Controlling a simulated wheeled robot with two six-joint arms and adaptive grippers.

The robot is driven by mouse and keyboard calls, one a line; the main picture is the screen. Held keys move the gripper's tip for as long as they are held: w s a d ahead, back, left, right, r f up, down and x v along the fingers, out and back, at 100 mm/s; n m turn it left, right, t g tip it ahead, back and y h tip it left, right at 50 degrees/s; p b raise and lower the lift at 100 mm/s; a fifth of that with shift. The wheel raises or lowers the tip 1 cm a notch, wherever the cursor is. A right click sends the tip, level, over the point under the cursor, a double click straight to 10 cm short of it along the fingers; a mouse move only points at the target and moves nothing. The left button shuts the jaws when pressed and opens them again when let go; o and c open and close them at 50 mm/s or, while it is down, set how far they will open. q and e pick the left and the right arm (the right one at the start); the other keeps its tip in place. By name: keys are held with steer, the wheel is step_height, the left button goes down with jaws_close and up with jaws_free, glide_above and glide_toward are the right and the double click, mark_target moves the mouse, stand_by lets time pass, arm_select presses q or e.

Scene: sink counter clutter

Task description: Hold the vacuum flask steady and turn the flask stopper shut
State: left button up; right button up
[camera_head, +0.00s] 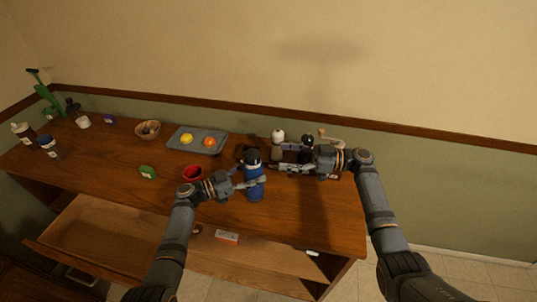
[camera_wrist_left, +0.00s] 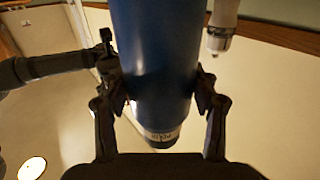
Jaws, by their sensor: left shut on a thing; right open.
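The vacuum flask (camera_head: 255,188) is a blue cylinder standing upright near the front right of the counter. Its dark flask stopper (camera_head: 252,157) shows on top in the head view; I cannot tell how tightly it sits. My left gripper (camera_head: 256,183) is shut on the flask's body from the left. In the left wrist view both fingers of this gripper (camera_wrist_left: 161,96) press the sides of the blue flask (camera_wrist_left: 155,50), and a pale metal band shows at its end. My right gripper (camera_head: 278,158) is open, to the right of the stopper and apart from it.
A white-topped bottle (camera_head: 278,136) and other clutter stand behind my right gripper. A red cup (camera_head: 193,174) is beside my left wrist. A grey tray (camera_head: 181,149) holds a lemon and an orange fruit. An open drawer (camera_head: 110,236) juts out below the counter.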

steer(key=shift+s+d, duration=0.15)
steer(key=shift+d, duration=0.5)
arm_select(q)
steer(key=o, duration=1.7)
steer(key=shift+c, duration=0.2)
